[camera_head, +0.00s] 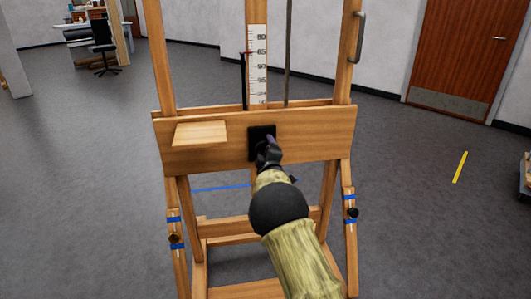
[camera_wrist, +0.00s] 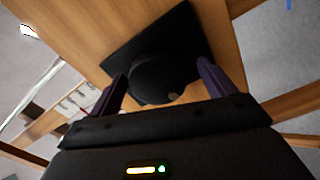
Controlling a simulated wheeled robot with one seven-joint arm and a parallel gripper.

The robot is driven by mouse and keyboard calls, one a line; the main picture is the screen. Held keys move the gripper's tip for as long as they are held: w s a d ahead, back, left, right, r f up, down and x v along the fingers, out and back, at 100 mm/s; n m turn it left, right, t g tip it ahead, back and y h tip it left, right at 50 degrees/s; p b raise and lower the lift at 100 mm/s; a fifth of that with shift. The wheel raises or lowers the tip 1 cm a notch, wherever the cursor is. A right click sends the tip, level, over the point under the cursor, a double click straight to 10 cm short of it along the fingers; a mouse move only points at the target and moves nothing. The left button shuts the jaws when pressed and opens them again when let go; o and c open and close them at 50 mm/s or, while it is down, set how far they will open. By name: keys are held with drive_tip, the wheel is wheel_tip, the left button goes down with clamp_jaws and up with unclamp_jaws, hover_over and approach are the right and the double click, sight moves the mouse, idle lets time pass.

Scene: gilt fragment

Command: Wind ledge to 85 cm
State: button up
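The wooden ledge (camera_head: 200,132) is a small shelf on the front board (camera_head: 325,130) of a wooden easel. A black plate (camera_head: 257,131) is on the board right of the ledge; the wrist view shows a round black knob (camera_wrist: 163,72) on it. My gripper (camera_head: 268,150) is at the plate. Its two dark purple fingers (camera_wrist: 163,68) are apart, one on each side of the knob; contact cannot be told. A white scale (camera_head: 257,75) stands above the board. A thin black upright with a red tip (camera_head: 245,53) is beside its upper numbers, near 85; the exact reading is unclear.
Easel posts rise on both sides, with a metal handle (camera_head: 358,38) at the upper right. Clamp knobs (camera_head: 351,212) and blue tape mark the legs. An office chair (camera_head: 102,45) and a door (camera_head: 465,50) are far behind.

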drive_tip(key=p+v, duration=0.1)
drive_tip(key=v, duration=1.6)
drive_tip(key=shift+s+p, duration=0.25)
drive_tip(key=shift+p, duration=0.1)
drive_tip(key=shift+d, duration=0.15)
